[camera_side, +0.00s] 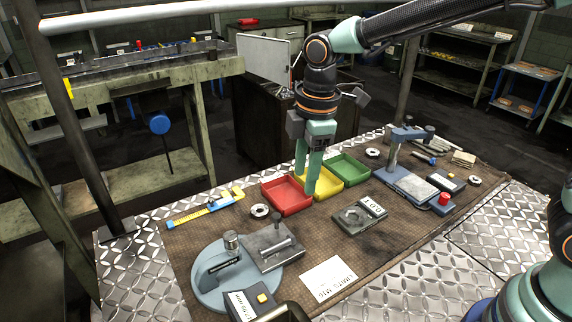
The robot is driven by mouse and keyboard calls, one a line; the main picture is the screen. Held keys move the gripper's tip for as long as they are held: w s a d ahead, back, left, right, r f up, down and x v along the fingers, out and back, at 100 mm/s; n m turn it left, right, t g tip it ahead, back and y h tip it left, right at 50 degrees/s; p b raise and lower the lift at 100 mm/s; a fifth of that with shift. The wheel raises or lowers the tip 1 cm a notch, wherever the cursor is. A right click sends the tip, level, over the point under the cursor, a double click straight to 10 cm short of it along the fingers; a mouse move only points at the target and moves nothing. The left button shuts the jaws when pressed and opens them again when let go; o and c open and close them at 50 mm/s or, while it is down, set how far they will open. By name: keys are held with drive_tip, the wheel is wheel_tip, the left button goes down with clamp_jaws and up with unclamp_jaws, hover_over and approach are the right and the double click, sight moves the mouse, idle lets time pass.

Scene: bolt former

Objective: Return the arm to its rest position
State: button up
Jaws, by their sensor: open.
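My gripper (308,186) points straight down above the coloured trays, its two green fingers apart with nothing seen between them. The fingertips overlap the yellow tray (325,190) in this view; I cannot tell how high above it they are. My arm reaches in from the upper right and bends down at a black and orange wrist. The red tray (284,197) is to the left of the fingers and the green tray (352,168) is to the right. A bolt (277,247) lies on a grey plate fixture (268,249) at the front left.
A round grey-blue gauge stand (216,285) is at the front left. A yellow and blue caliper (205,206) lies behind it. A blue press with a column (393,155) and a red button (444,198) stand to the right.

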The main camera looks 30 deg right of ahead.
drive_tip(key=s+d+r+m+t, duration=0.2)
drive_tip(key=s+d+r+m, duration=0.1)
drive_tip(key=s+d+m, duration=0.2)
drive_tip(key=s+d+r+m+t, duration=0.2)
drive_tip(key=s+d+m, duration=0.3)
drive_tip(key=d+m, duration=0.5)
drive_tip(key=shift+s+d+r, duration=0.25)
drive_tip(key=shift+d+r, duration=0.2)
drive_tip(key=shift+r, duration=0.15)
